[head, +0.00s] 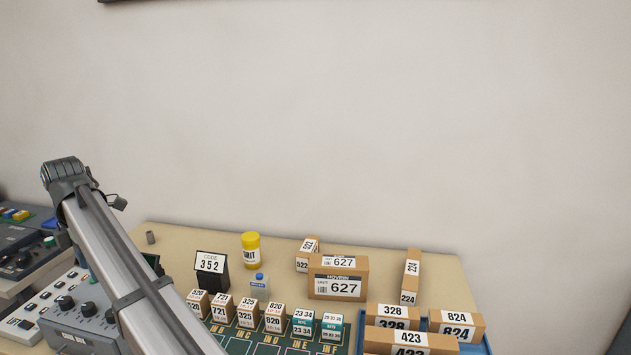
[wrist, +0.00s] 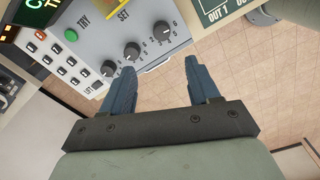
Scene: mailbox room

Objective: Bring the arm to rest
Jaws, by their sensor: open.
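My arm (head: 140,270) rises from the bottom edge to a dark joint at the left in the head view. My gripper does not show clearly there. In the wrist view my gripper (wrist: 160,68) is open, with two blue fingers apart and nothing between them. Its fingertips are in front of a grey control box and the tiled floor. I cannot tell the distance to either.
The control box (wrist: 110,35) has several dark knobs and buttons. On the wooden table (head: 420,250) stand numbered boxes, a yellow-capped bottle (head: 251,250) and a code 352 sign (head: 210,267). A blue tray (head: 478,348) is at right. The tiled floor (wrist: 240,75) looks clear.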

